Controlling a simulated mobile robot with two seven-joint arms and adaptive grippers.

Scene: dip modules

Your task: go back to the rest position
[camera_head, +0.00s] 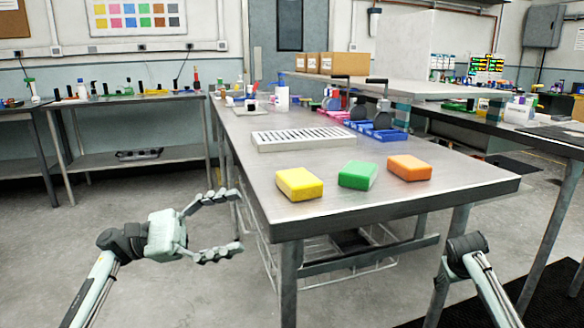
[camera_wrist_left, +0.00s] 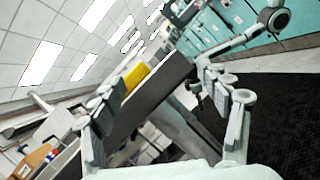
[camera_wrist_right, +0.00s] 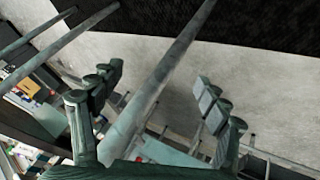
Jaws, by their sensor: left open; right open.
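My left gripper (camera_head: 238,221) is open and empty, in the air left of the metal table's front leg and below the tabletop. Its spread fingers also show in the left wrist view (camera_wrist_left: 157,84). My right arm comes in at the lower right of the head view; its fingers are not visible there. In the right wrist view my right gripper (camera_wrist_right: 158,82) is open, with nothing held between its fingers. A yellow block (camera_head: 300,184), a green block (camera_head: 358,175) and an orange block (camera_head: 409,168) lie apart in a row on the table, away from both grippers.
The metal table (camera_head: 330,207) has its near edge and legs close to both arms. A white slotted rack (camera_head: 303,138) lies behind the blocks, and blue bins (camera_head: 380,133) stand further back. A wire basket (camera_head: 335,262) is under the table. The floor at left is clear.

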